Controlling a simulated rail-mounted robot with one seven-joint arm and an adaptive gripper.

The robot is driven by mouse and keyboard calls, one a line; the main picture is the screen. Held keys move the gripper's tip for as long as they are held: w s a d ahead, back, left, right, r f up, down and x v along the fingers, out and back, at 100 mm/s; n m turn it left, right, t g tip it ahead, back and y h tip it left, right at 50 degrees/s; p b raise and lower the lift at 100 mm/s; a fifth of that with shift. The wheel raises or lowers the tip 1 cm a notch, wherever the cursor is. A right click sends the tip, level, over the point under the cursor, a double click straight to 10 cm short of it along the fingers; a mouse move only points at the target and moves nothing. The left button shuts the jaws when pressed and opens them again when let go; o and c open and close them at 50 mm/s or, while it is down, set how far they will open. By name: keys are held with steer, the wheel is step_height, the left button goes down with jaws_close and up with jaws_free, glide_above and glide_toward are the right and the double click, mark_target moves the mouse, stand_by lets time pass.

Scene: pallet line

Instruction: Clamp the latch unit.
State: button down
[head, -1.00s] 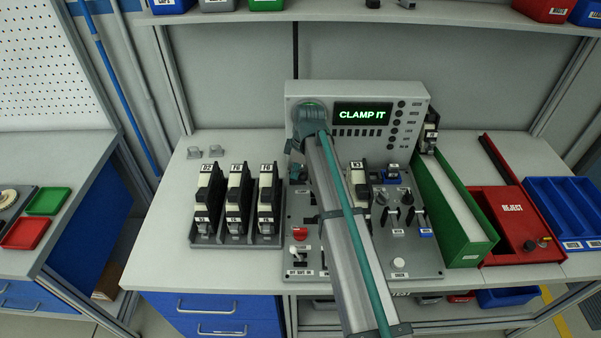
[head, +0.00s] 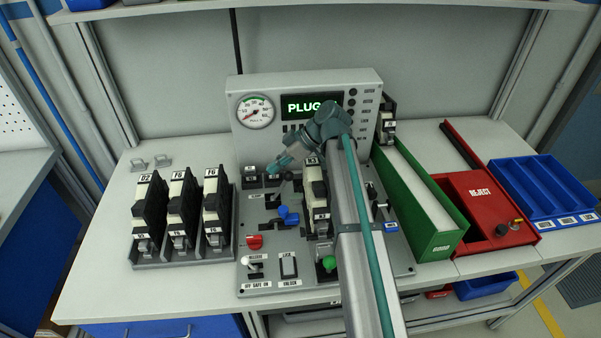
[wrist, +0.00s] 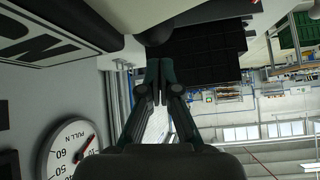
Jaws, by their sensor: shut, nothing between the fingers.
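The latch unit (head: 316,190) is a black and cream block standing upright in the grey test fixture (head: 262,278), partly hidden by my arm. A blue lever (head: 288,215) is beside it on the left. My gripper (head: 271,169) is left of the unit's top, above the back of the fixture near dark sockets. In the wrist view my gripper (wrist: 158,78) is shut, with nothing visible between the fingertips. The console display (head: 303,106) shows "PLUG", its right end hidden by my arm. The round gauge (head: 256,112) also shows in the wrist view (wrist: 72,148).
A rack (head: 186,256) with several similar units stands left. A green-sided bin (head: 439,236), a red reject box (head: 480,207) and blue trays (head: 543,190) are on the right. A red knob (head: 254,242) and green knob (head: 329,264) stand up from the fixture.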

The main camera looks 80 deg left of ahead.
steer(key=shift+w+d+f+b, duration=0.1)
steer(key=shift+w+f+b, duration=0.15)
steer(key=shift+w+b, duration=0.55)
steer(key=shift+w+d+f+b, duration=0.1)
steer(key=shift+w+f+b, duration=0.1)
steer(key=shift+w+b, duration=0.6)
